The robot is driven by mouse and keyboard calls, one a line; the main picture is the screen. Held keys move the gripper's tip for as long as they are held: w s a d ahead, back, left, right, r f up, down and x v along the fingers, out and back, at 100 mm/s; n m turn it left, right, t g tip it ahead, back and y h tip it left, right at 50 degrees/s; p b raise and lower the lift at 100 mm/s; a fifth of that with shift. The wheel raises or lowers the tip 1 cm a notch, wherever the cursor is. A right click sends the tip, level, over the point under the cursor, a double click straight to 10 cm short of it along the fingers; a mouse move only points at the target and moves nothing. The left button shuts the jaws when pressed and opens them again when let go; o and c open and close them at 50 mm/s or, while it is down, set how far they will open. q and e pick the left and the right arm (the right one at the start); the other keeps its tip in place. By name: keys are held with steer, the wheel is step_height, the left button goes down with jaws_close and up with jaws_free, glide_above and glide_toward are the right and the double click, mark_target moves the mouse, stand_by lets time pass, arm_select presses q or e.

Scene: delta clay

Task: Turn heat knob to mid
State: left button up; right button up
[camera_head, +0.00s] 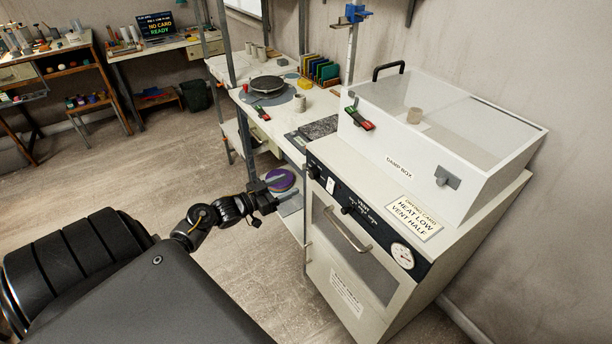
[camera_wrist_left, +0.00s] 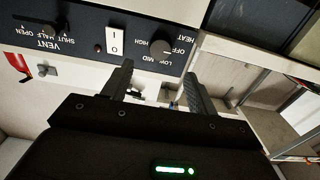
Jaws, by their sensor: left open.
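The heat knob (camera_head: 313,172) is a black round dial at the left end of the dark control panel on the white cabinet. In the left wrist view the heat knob (camera_wrist_left: 163,50) appears upside down, ringed by the labels OFF, LOW, MID and HIGH. I cannot tell surely which label its pointer faces. My left gripper (camera_head: 279,192) is in front of the cabinet, left of and below the knob. In the left wrist view its two fingers (camera_wrist_left: 158,73) are apart and empty, with the knob beyond and between their tips, not touched. My right gripper is not in view.
A white rocker switch (camera_head: 331,186) and the vent knob (camera_head: 347,210) are beside the heat knob. A door handle (camera_head: 348,231) and a gauge (camera_head: 403,256) are farther right. A card (camera_head: 413,217) reads HEAT LOW, VENT HALF. A damp box (camera_head: 460,140) sits on top.

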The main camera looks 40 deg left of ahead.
mark_target(310, 175)
arm_select(q)
steer(key=p+x, duration=0.1)
steer(key=x, duration=0.7)
steer(key=shift+w, duration=0.1)
steer(key=c, duration=1)
